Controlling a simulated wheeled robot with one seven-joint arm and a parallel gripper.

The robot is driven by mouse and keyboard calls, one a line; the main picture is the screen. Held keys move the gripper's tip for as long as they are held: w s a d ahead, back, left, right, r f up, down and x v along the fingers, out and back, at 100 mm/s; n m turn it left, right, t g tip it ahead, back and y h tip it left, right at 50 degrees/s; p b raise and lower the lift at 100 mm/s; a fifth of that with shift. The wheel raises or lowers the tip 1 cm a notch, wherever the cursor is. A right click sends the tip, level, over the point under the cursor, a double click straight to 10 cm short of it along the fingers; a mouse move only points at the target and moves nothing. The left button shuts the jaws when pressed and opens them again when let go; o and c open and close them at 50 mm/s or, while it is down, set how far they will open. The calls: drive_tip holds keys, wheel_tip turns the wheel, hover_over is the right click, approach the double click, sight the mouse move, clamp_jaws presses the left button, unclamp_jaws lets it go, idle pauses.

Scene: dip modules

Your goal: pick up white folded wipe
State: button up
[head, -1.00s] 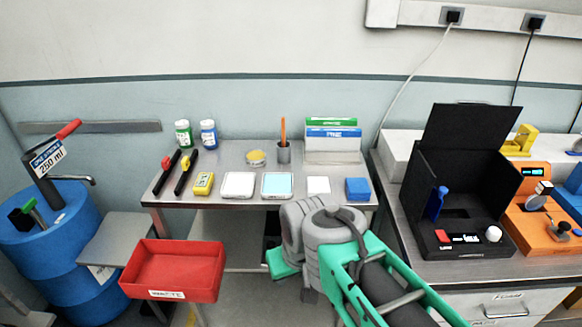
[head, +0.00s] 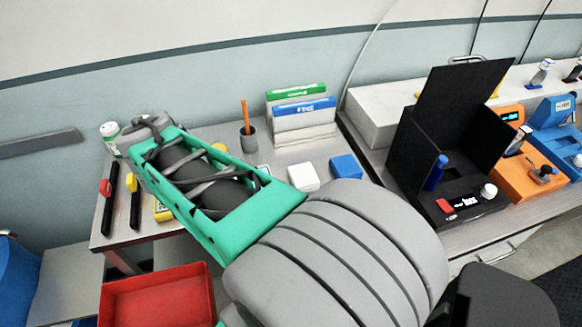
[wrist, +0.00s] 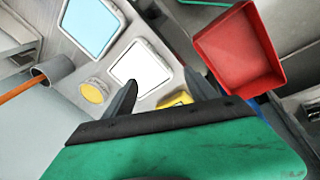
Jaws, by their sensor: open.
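The white folded wipe (head: 303,177) lies on the grey table in the head view, just left of a blue block (head: 346,168). It has a pale, square, block-like shape. I cannot make it out in the wrist view. My gripper (wrist: 163,92) is open and empty in the wrist view. Its fingers are over the table near a white-topped square tray (wrist: 142,66), not at the wipe. In the head view my arm reaches across the table to the left of the wipe, and the gripper's fingertips are not clear there.
A cup (head: 248,141) with an orange stick and a rack with green and blue tops (head: 302,112) stand behind the wipe. A red bin (head: 157,300) is at the front left. A black open box (head: 452,140) stands on the right bench. My arm hides much of the table.

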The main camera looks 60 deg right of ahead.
sight(302, 174)
drive_tip(key=shift+o, duration=1.4)
drive_tip(key=s+d+n+g, duration=0.1)
drive_tip(key=s+d, duration=0.1)
drive_tip(key=d, duration=0.2)
drive_tip(key=s+d+r+n+p, duration=0.1)
drive_tip(key=d, duration=0.3)
drive_tip(key=s+d+r+n+g+p, duration=0.1)
drive_tip(key=s+d, duration=0.1)
drive_tip(key=d, duration=0.2)
drive_tip(key=shift+s+d+g+h, duration=0.3)
drive_tip(key=shift+s+d+h, duration=0.05)
drive_tip(key=shift+d+h, duration=0.05)
drive_tip(key=o, duration=0.4)
drive_tip(key=s+d+n, duration=0.1)
drive_tip(key=s+d, duration=0.1)
drive_tip(key=s+d+g+p, duration=0.1)
drive_tip(key=s+d, duration=0.1)
drive_tip(key=s, duration=0.1)
drive_tip(key=s+d+n+g, duration=0.1)
drive_tip(key=s+d, duration=0.1)
drive_tip(key=d, duration=0.1)
drive_tip(key=shift+s+d+n, duration=0.1)
drive_tip(key=shift+s+n, duration=0.2)
drive_tip(key=shift+s, duration=0.05)
drive_tip(key=x, duration=0.5)
drive_tip(key=p+x, duration=0.1)
drive_tip(key=x, duration=0.2)
drive_tip(key=shift+s+d+r, duration=0.1)
drive_tip(key=shift+d+r, duration=0.05)
drive_tip(key=shift+d, duration=0.1)
